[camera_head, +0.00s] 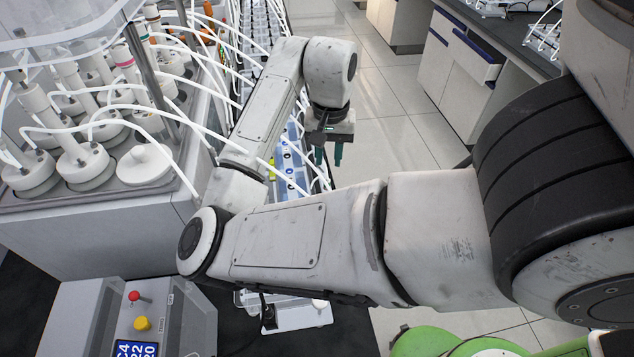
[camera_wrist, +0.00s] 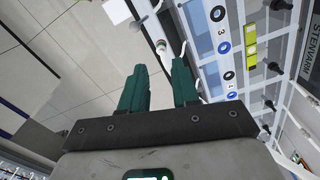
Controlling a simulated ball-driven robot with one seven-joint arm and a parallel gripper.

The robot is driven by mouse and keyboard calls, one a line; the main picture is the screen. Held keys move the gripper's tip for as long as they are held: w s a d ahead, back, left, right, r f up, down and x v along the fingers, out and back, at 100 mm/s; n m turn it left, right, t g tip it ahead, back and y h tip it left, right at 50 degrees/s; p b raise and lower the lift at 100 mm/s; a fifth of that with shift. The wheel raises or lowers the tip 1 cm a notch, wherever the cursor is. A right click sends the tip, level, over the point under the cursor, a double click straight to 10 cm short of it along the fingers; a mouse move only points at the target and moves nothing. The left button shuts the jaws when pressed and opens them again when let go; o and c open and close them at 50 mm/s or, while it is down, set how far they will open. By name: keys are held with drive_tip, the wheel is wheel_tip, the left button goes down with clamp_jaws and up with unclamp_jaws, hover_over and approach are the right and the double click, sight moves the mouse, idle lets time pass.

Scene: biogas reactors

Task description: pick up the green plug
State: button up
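My gripper (camera_head: 328,157) hangs at the end of my arm beside the rack with a blue and white panel. In the wrist view its two dark green fingers (camera_wrist: 159,66) are apart, with nothing between them. I cannot clearly make out a green plug. A small yellow-green piece (camera_wrist: 250,48) sits on the panel, to the right of the fingers and apart from them; I cannot tell if it is the plug.
The panel (camera_wrist: 208,48) has numbered ports, black knobs (camera_wrist: 275,68) and white tubes. Reactor vessels (camera_head: 85,165) with many tubes stand on the left bench. A control box (camera_head: 140,325) stands at lower left. The tiled floor (camera_head: 385,145) right of my gripper is clear.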

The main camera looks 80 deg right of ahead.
sight(327, 180)
wheel_tip(327, 180, down, 3)
drive_tip(key=shift+f, duration=0.15)
drive_tip(key=shift+w+d+f+p, duration=0.15)
drive_tip(key=shift+f+p, duration=0.3)
drive_tip(key=shift+f, duration=2.2)
clamp_jaws()
